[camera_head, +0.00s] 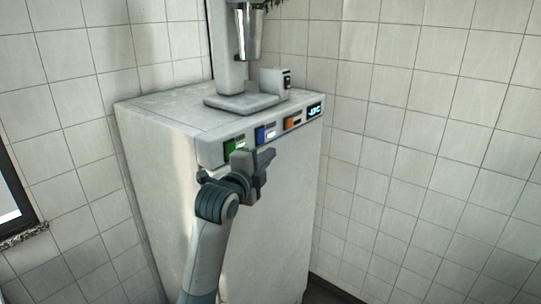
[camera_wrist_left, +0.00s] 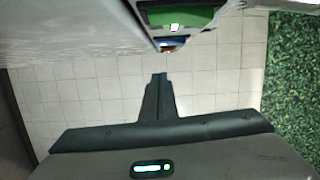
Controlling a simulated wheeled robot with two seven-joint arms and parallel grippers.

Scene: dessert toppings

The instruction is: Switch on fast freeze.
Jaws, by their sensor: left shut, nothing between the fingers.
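A white freezer cabinet (camera_head: 255,215) stands in the corner. Along its upper front edge are a green switch (camera_head: 234,145), a blue switch (camera_head: 266,133), an orange switch (camera_head: 293,123) and a small lit display (camera_head: 315,110). I cannot read any label naming fast freeze. My left gripper (camera_head: 268,155) is shut and empty, just in front of the panel and below the blue switch. In the left wrist view, the shut fingers (camera_wrist_left: 158,95) point ahead, with the green switch (camera_wrist_left: 180,17) above them and the blue switch (camera_wrist_left: 172,43) beyond. Contact cannot be told. My right gripper is not in view.
A mixer-like machine with a metal cup (camera_head: 247,35) stands on the cabinet top, with a small box (camera_head: 275,80) beside it. White tiled walls (camera_head: 430,130) close in behind and to the right. A dark-framed opening (camera_head: 15,200) is at the left.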

